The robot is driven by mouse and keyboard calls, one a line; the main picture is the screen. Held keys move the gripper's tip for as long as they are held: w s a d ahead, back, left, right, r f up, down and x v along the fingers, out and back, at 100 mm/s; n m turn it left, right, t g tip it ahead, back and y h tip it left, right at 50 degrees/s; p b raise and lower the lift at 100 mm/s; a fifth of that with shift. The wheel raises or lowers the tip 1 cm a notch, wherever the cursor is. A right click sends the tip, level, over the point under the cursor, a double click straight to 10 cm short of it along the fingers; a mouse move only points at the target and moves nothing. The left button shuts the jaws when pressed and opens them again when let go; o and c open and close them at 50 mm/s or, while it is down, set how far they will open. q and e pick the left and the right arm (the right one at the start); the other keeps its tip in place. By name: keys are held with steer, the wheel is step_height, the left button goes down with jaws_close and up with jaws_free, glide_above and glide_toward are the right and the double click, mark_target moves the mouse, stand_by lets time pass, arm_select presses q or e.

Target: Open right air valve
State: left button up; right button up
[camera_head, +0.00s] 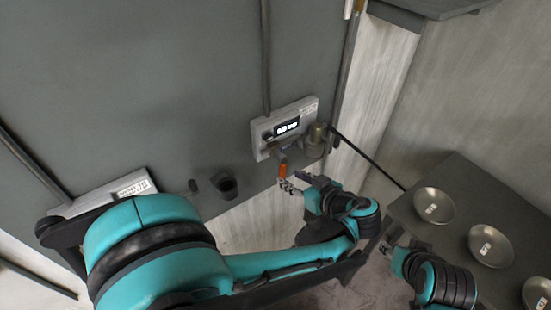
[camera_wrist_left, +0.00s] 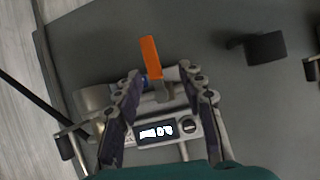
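The right air valve has an orange lever (camera_head: 283,170) below a grey panel with a lit display (camera_head: 287,127) on the dark wall. The lever (camera_wrist_left: 150,57) points up in the left wrist view, with the display (camera_wrist_left: 156,131) below it. My left gripper (camera_head: 294,182) is beside the lever in the head view. In the left wrist view its fingers (camera_wrist_left: 160,76) are spread, one on each side of the lever's base, with gaps visible. Contact cannot be told. My right gripper (camera_head: 400,252) is at the lower right, away from the valve; its fingers are unclear.
A metal cylinder (camera_head: 316,140) sits at the panel's right side. A dark cup-like holder (camera_head: 224,185) projects from the wall at left. A second panel (camera_head: 105,191) is partly behind my left arm. Metal bowls (camera_head: 434,205) lie on a dark table (camera_head: 462,180) at right.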

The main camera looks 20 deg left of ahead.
mark_target(284, 169)
arm_select(q)
steer(key=shift+n+t+y, duration=0.4)
steer(key=shift+n+y, duration=0.1)
steer(key=shift+n, duration=0.1)
steer(key=x, duration=0.2)
steer(key=b+x, duration=0.1)
steer(key=x, duration=0.1)
steer(key=w+b+x, duration=0.1)
steer(key=x, duration=0.2)
steer(key=shift+d, duration=0.3)
jaws_close()
